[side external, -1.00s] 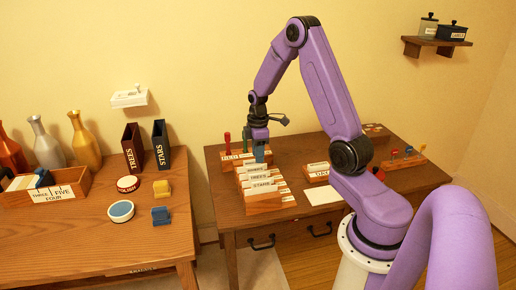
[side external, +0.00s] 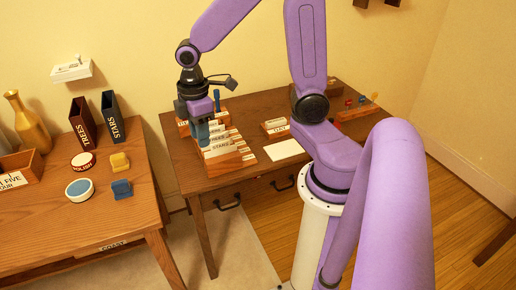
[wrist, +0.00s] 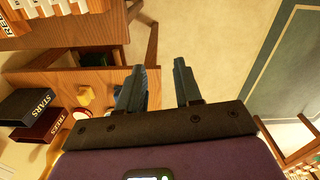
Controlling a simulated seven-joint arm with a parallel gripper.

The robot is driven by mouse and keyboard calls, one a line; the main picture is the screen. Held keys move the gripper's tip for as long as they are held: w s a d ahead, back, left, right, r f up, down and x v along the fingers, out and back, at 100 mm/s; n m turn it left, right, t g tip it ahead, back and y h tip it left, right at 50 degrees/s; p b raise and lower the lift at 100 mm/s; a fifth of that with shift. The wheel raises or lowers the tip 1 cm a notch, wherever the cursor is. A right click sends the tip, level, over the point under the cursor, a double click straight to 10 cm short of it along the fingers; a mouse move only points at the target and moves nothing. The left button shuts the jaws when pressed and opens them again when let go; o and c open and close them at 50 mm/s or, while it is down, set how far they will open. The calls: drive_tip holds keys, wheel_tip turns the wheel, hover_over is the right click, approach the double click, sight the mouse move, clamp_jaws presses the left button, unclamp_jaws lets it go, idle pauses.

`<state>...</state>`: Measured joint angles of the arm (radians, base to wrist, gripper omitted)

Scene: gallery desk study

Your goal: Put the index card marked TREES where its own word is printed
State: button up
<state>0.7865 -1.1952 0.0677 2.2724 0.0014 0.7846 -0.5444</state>
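In the side external view, the TREES card (side external: 216,139) stands in a wooden card rack (side external: 228,167) on the right desk, among other white cards including STARS. A dark red upright holder printed TREES (side external: 83,122) stands on the left desk; it also shows in the wrist view (wrist: 40,124). My gripper (side external: 203,138) is at the left side of the card rack in the side external view, overlapping some of the cards there; I cannot tell whether it touches them. In the wrist view my gripper (wrist: 159,72) has its fingers apart, with no card visible between them.
A dark STARS holder (side external: 112,117) stands beside the TREES holder. Round tins, a yellow block (side external: 120,161) and a blue block (side external: 122,189) lie in front. A blank white card (side external: 284,150) lies right of the rack. A floor gap separates the desks.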

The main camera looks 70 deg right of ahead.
drive_tip(key=s+a+r, duration=0.1)
drive_tip(key=s+a, duration=0.1)
drive_tip(key=s, duration=0.6)
drive_tip(key=s+a+r+n, duration=0.1)
drive_tip(key=s+a+r, duration=0.1)
drive_tip(key=s, duration=0.7)
drive_tip(key=shift+a+n, duration=0.2)
drive_tip(key=shift+n, duration=0.1)
